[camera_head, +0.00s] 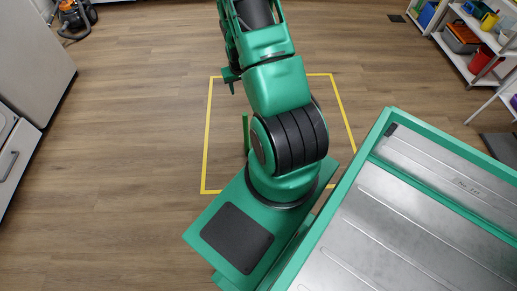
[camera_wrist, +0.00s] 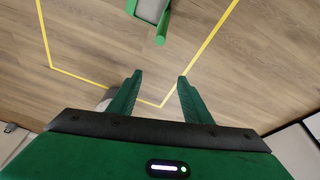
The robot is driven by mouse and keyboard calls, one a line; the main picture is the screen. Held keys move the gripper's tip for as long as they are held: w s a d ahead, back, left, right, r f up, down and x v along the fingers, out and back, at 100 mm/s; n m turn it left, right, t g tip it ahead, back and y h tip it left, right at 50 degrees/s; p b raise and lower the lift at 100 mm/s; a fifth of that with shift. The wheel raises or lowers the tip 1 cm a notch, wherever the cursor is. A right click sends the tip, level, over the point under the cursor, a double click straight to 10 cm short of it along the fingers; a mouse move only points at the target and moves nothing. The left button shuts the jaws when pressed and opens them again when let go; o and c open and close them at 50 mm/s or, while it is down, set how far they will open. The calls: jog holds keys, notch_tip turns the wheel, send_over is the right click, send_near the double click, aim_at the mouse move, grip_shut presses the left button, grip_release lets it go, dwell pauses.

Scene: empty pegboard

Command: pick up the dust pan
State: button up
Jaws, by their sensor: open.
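My gripper (camera_wrist: 160,76) is open and empty in the wrist view, its two green fingers apart above the wood floor. In the head view my arm reaches up the picture, and its end is partly cut off at the top. My arm hides some of the floor in the head view.
Yellow tape (camera_head: 206,140) marks a square on the floor. A green-framed metal bench (camera_head: 385,235) stands at the lower right. Shelves (camera_head: 458,57) with bins are at the upper right. White cabinets (camera_head: 28,60) line the left. An orange and black machine (camera_head: 76,17) stands at the upper left.

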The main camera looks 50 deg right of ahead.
notch_tip(320, 180, down, 29)
jog(key=d+t, duration=0.1)
jog(key=d, duration=0.1)
jog(key=shift+w+d+r+m, duration=0.2)
jog(key=shift+w+d+m, duration=0.05)
jog(key=shift+d+m, duration=0.15)
grip_shut()
